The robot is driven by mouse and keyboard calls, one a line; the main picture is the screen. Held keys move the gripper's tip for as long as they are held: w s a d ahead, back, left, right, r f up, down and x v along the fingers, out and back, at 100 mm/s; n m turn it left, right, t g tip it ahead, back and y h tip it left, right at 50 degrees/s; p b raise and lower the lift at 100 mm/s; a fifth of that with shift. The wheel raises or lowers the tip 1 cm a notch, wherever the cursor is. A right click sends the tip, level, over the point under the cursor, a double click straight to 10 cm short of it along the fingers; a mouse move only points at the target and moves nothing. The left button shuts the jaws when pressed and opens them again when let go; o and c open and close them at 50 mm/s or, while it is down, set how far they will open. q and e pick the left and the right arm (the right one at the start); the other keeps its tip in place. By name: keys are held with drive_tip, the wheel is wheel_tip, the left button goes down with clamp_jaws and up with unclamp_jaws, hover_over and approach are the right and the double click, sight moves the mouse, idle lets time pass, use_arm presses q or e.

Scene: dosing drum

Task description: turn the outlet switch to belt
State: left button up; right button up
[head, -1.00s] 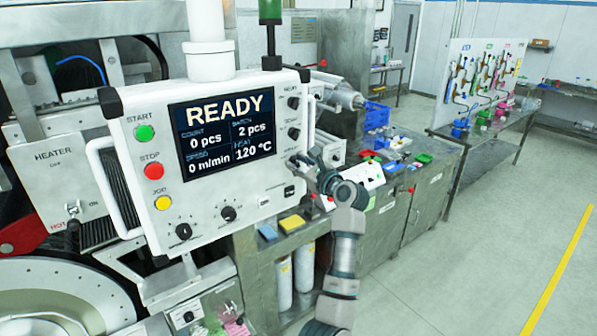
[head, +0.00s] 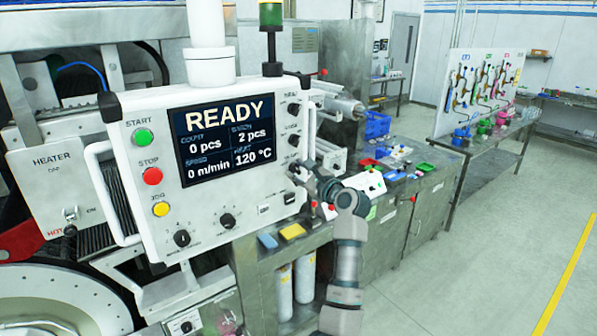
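The white control panel (head: 205,222) fills the left middle; its screen reads READY. Dark knobs run down its right edge, with an upper knob (head: 293,108) and a middle knob (head: 293,140). Two more knobs sit along its bottom, a left one (head: 182,238) and a right one (head: 227,220). The labels are too small to tell which is the outlet switch. My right gripper is not in view.
White handles stick out at the panel's sides, the left handle (head: 100,195) and one near my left gripper. A heater box (head: 35,185) stands at far left. A metal bench (head: 400,215) with small items lies behind my arm. The floor (head: 480,270) at right is clear.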

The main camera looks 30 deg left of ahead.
use_arm(q)
drive_tip(key=shift+o, duration=0.8)
drive_tip(key=shift+d+r, duration=0.1)
drive_tip(key=shift+d, duration=0.05)
drive_tip(key=v, duration=1.2)
drive_tip(key=shift+w, duration=0.15)
